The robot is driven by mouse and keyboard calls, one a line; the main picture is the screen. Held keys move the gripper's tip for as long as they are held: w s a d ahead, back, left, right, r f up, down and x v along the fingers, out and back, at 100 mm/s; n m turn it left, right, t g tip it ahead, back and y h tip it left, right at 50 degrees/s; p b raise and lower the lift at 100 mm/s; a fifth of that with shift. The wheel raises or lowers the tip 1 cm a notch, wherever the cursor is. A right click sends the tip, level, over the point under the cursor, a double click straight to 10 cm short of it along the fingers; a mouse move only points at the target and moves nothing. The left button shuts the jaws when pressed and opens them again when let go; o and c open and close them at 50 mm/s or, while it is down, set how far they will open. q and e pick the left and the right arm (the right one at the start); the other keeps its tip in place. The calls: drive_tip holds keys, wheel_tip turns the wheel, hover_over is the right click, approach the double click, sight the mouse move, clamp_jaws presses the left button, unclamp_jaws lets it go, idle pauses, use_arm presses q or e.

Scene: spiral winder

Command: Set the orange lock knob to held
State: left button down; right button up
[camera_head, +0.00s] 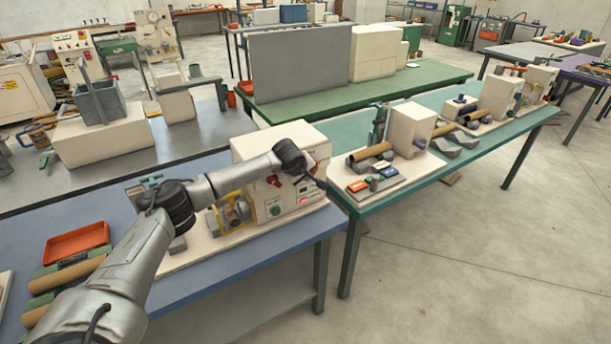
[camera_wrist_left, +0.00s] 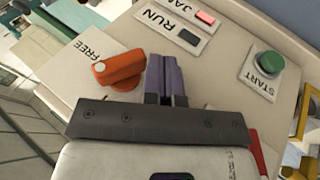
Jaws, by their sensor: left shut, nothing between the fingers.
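The orange lock knob (camera_wrist_left: 120,69) is on the pale machine panel in the left wrist view. Its bar has a pale dot at the left end, which lies beside the FREE label (camera_wrist_left: 84,48). No held label is readable. My left gripper (camera_wrist_left: 166,58) is shut and empty, with its purple fingers together just right of the knob. I cannot tell whether they touch it. In the head view, my left arm reaches over the blue bench to the front of the winder's cream housing (camera_head: 255,144); the knob is not clear there. My right gripper is not in view.
Right of the fingers are the RUN/JAM plate (camera_wrist_left: 178,28) with a lit red lamp and the green START button (camera_wrist_left: 268,64). A yellow frame (camera_head: 236,212) stands left of the housing. A teal bench (camera_head: 345,190) with other devices stands to the right.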

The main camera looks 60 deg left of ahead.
use_arm(q)
drive_tip(key=shift+r, duration=0.1)
idle(0.3)
drive_tip(key=shift+s+r+p, duration=0.15)
drive_tip(key=shift+r+p, duration=0.5)
drive_tip(key=shift+r, duration=0.05)
drive_tip(key=a+p+v, duration=0.1)
drive_tip(key=p+v, duration=0.2)
drive_tip(key=v, duration=1)
drive_tip(key=shift+r, duration=0.55)
drive_tip(key=shift+d, duration=0.1)
